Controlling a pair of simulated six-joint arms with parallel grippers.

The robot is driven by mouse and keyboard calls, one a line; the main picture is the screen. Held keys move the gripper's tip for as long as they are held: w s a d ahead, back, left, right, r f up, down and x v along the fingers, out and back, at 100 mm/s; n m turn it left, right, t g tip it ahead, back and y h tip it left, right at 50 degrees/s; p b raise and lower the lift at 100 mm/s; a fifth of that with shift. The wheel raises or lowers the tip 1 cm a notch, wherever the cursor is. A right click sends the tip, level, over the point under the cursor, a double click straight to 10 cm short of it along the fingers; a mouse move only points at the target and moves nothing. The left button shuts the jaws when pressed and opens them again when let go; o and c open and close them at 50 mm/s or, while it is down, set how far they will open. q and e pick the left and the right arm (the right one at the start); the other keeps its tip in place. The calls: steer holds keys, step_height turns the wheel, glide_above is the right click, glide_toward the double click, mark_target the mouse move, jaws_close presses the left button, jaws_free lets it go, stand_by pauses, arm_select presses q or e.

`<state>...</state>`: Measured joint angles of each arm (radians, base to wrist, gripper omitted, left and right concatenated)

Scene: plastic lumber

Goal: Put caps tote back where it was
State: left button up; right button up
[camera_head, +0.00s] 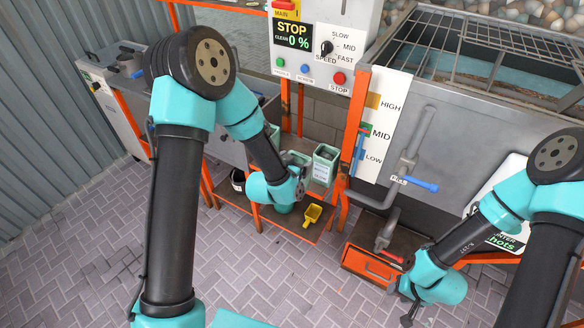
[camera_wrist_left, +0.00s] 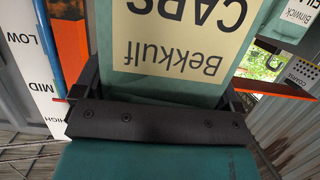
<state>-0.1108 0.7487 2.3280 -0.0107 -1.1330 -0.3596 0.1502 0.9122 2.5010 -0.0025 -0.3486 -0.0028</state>
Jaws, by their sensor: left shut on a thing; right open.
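The caps tote (camera_wrist_left: 235,20) is a pale green box with a cream label reading "Bekkulf CAPS", upside down in the left wrist view. My left gripper (camera_head: 302,174) is shut on it, with dark jaws on both sides of the label. In the head view the gripper is beside the shelf under the control panel, and my arm hides much there. My right gripper (camera_head: 405,307) is open and empty at the lower right, away from the totes.
A green tote (camera_head: 326,165) shows just right of my left gripper; I cannot tell whether it is the held one. A "Birwick" tote (camera_wrist_left: 294,18) is nearby. An orange post (camera_head: 357,125) stands close. A yellow scoop (camera_head: 312,215) lies on the low shelf (camera_head: 285,227).

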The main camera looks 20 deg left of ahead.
arm_select(q)
steer(key=w+a, duration=0.2)
steer(key=w, duration=0.5)
steer(key=w+a+f, duration=0.1)
steer(key=w+a, duration=0.1)
steer(key=w, duration=0.5)
steer(key=shift+w+f, duration=0.25)
steer(key=shift+w, duration=0.05)
steer(key=shift+w+a+f, duration=0.1)
steer(key=shift+w+f, duration=0.1)
steer(key=shift+f, duration=0.7)
steer(key=shift+w+a+f, duration=0.1)
steer(key=shift+w+f, duration=0.1)
steer(key=shift+f, duration=0.85)
steer(key=o, duration=1.2)
